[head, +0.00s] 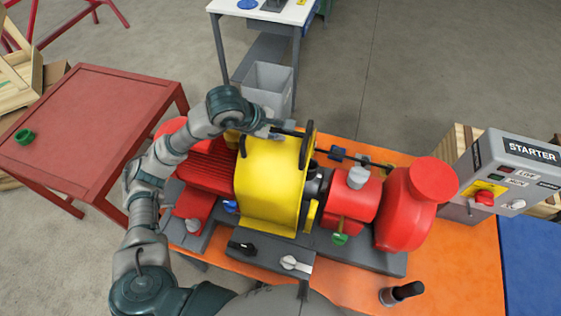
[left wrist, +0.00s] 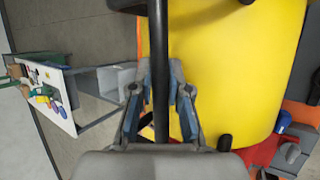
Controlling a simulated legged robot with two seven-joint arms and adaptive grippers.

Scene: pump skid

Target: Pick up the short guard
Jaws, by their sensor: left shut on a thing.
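The short guard is a yellow curved cover (head: 268,185) with dark bar parts, at the middle of the pump skid in the head view. It fills the upper right of the left wrist view (left wrist: 235,60). My left gripper (head: 276,131) is at the guard's far upper edge. In the left wrist view its fingers (left wrist: 161,78) are shut around a dark bar that runs along the guard's side. I cannot tell whether the guard rests on the skid or is raised. My right gripper is not in view.
A red finned motor (head: 208,168) is left of the guard and a red pump (head: 408,210) is right. A grey starter box (head: 510,165) stands at far right. A red table (head: 85,125) with a green ring is at left. A grey bin (head: 268,85) is behind.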

